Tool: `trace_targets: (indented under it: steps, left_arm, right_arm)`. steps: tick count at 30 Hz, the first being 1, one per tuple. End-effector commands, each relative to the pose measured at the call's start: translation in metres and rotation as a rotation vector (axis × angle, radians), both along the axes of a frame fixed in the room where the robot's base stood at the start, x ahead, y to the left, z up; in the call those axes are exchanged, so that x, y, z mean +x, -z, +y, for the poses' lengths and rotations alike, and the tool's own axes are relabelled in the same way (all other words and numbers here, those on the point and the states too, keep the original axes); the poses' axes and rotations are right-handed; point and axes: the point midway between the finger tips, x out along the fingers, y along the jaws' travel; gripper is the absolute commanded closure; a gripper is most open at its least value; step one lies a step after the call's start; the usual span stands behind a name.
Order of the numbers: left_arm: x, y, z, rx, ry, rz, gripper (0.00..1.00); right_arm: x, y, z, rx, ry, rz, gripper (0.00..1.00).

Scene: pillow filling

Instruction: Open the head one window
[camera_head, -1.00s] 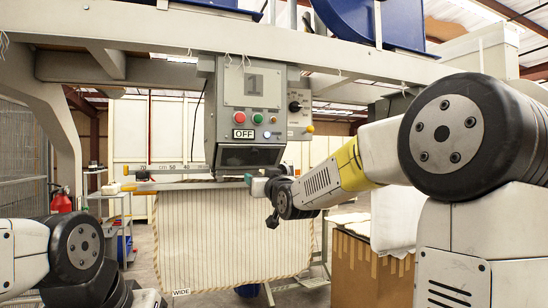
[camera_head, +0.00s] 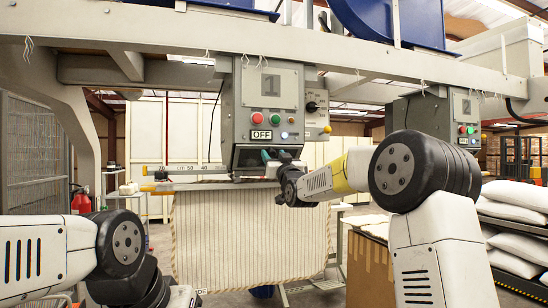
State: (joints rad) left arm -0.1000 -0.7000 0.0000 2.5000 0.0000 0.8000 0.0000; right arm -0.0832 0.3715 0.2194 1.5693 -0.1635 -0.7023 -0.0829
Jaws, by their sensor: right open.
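A striped pillow cover (camera_head: 245,235) hangs below head one, under a ruler bar (camera_head: 190,169). A second head (camera_head: 466,120) stands at the right. White pillows (camera_head: 515,215) are stacked at right, beside a brown box (camera_head: 368,265). A red extinguisher (camera_head: 81,201) is at left.

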Motion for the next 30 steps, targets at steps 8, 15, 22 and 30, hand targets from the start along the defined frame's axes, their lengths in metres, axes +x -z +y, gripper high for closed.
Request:
trace_targets:
  steps: [8, 15, 22, 30]
  left_arm:
    - [0.0000, 0.0000, 0.0000, 0.000, 0.000, 0.000, 1.00]
    - [0.0000, 0.0000, 0.0000, 0.000, 0.000, 0.000, 1.00]
    - [0.0000, 0.0000, 0.0000, 0.000, 0.000, 0.000, 1.00]
    - [0.0000, 0.0000, 0.0000, 0.000, 0.000, 0.000, 1.00]
  right_arm:
    - [0.0004, 0.0000, 0.0003, 0.000, 0.000, 0.001, 0.60]
    - [0.0002, 0.0000, 0.0003, 0.000, 0.000, 0.001, 1.00]
    - [0.0002, 0.0000, 0.0003, 0.000, 0.000, 0.001, 1.00]
    - [0.0001, 0.0001, 0.0002, 0.000, 0.000, 0.001, 1.00]
